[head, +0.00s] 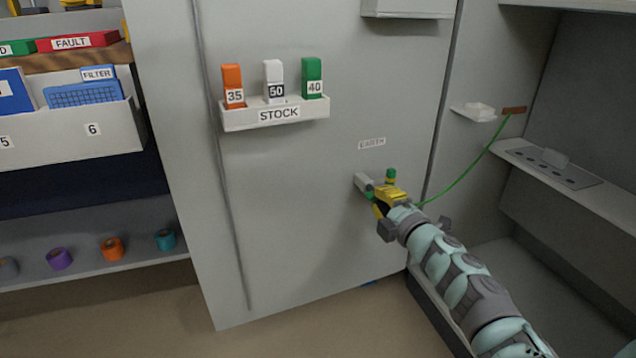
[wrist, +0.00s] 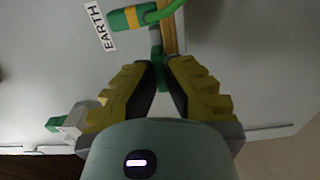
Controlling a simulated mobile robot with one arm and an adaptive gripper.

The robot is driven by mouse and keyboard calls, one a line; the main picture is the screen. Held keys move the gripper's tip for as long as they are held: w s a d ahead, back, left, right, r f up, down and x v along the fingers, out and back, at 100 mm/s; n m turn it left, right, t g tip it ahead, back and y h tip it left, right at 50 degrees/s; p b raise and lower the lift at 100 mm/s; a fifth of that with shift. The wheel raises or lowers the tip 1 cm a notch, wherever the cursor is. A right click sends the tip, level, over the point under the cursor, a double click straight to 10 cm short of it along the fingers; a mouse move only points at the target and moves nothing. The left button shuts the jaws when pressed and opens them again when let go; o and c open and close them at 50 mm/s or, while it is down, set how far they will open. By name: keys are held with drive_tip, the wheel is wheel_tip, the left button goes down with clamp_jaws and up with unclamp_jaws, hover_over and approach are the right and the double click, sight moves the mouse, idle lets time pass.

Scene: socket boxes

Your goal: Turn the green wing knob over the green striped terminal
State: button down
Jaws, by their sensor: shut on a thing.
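In the head view my gripper (head: 386,198) is at the door panel, below the EARTH label (head: 371,144). In the wrist view its yellow fingers (wrist: 160,68) are closed around the green wing knob (wrist: 156,42), whose upper part shows between and beyond the tips. The green striped terminal (wrist: 132,18), green with a yellow band, lies just beyond the knob with a green cable attached. It also shows in the head view (head: 391,176), just above the gripper.
A grey block (head: 363,182) with a green end stands out from the panel close left of my gripper. The green cable (head: 465,172) runs right to the side wall. A STOCK holder (head: 275,115) with three coloured pieces hangs higher up. The panel below is clear.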

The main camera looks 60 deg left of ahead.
drive_tip(key=c, duration=1)
unclamp_jaws()
drive_tip(key=shift+w, duration=0.1)
drive_tip(key=shift+d, duration=0.1)
drive_tip(key=v, duration=1.2)
